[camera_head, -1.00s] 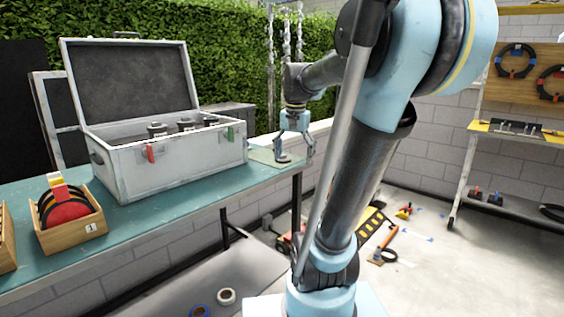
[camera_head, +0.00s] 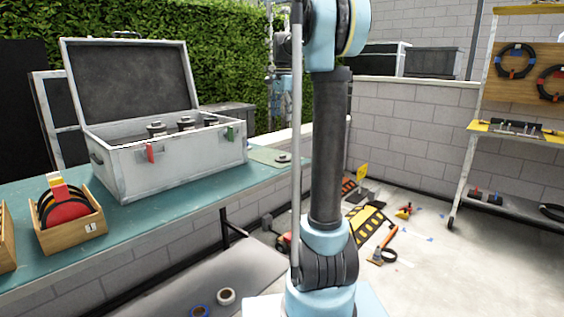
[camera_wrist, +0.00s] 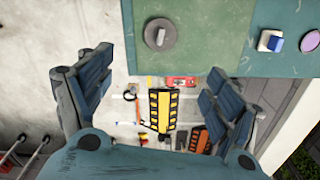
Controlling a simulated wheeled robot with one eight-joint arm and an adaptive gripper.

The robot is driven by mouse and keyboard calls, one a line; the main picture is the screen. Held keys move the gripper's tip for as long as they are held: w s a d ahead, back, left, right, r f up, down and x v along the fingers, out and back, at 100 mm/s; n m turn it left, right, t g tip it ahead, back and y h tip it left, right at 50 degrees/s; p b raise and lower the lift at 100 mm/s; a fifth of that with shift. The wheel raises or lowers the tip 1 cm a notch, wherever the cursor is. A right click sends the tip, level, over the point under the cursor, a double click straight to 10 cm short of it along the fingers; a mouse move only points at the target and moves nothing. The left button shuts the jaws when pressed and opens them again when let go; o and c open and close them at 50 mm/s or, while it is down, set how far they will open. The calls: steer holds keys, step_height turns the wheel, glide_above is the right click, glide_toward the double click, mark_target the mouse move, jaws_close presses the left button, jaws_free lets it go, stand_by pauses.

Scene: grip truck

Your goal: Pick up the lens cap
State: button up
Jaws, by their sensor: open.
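A grey round disc with a small pale knob (camera_wrist: 160,33), which looks like the lens cap, lies flat on the green mat (camera_wrist: 200,55) near its edge. It also shows as a small dark disc in the head view (camera_head: 283,158), on the mat at the table's far end. My gripper (camera_wrist: 159,65) is open and empty, its fingers spread wide. In the wrist view the disc is ahead of the gap between the fingers, apart from both. In the head view my gripper is mostly hidden behind my arm.
A blue and white block (camera_wrist: 270,41) and a purple disc (camera_wrist: 309,40) lie right of the mat. An open grey case (camera_head: 180,165) and a wooden rack of discs (camera_head: 68,215) stand on the teal table. Below the table edge, tools and a yellow-black ramp (camera_wrist: 163,108) lie on the floor.

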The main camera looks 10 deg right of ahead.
mark_target(283, 158)
step_height(283, 158, down, 17)
steer(key=shift+f, duration=0.15)
stand_by(0.7)
steer(key=c, duration=0.9)
